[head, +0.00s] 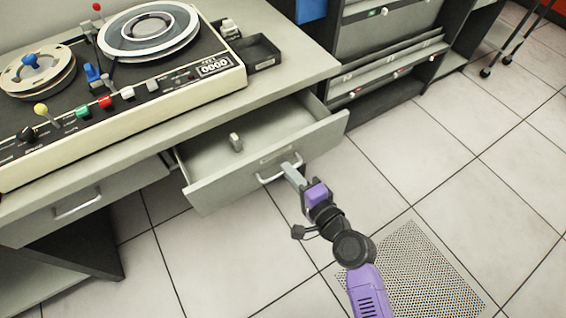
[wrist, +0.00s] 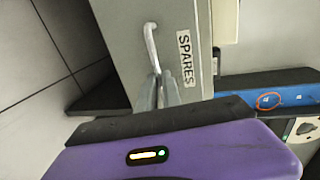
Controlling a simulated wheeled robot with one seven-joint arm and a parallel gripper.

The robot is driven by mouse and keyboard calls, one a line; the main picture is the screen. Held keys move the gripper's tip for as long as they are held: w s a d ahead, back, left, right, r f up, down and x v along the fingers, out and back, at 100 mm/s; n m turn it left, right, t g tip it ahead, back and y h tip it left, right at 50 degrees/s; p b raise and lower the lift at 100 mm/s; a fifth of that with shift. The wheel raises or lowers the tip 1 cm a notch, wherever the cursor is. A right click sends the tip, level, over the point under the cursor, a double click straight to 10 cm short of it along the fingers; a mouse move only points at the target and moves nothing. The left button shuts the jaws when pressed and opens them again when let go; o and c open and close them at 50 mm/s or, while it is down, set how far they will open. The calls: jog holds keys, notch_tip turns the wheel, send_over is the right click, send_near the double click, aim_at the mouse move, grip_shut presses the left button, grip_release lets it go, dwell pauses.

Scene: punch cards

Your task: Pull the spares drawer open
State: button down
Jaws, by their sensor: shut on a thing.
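The spares drawer (head: 232,182) is a grey drawer under the desk. It stands pulled out, with its inside showing and a small pale object (head: 236,141) in it. Its front carries a bar handle (head: 266,180), and in the wrist view the front (wrist: 135,22) has a label reading SPARES (wrist: 186,58). My gripper (head: 289,172) is at the right part of this handle, its fingers shut on the bar. In the wrist view the fingers (wrist: 160,90) meet the end of the handle (wrist: 150,42).
A tape machine (head: 130,110) with reels and knobs sits on the desk (head: 305,68), beside a small black tray (head: 262,62). A second drawer (head: 85,200) at the left is closed. Tiled floor (head: 240,255) lies open in front, with a perforated panel (head: 420,275) at the right.

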jog(key=f+b+v, duration=0.1)
jog(key=f+v, duration=0.1)
jog(key=v, duration=0.7)
jog(key=shift+s+d+b, duration=0.35)
jog(key=shift+s+b, duration=0.05)
jog(key=shift+s, duration=0.1)
jog(key=c, duration=1.5)
grip_release()
jog(key=shift+r, duration=0.1)
jog(key=shift+c, duration=0.2)
jog(key=v, duration=0.7)
jog(key=shift+s+d+b, duration=0.2)
jog(key=shift+s+b, duration=0.05)
jog(key=shift+b, duration=0.1)
jog(key=shift+r, duration=0.1)
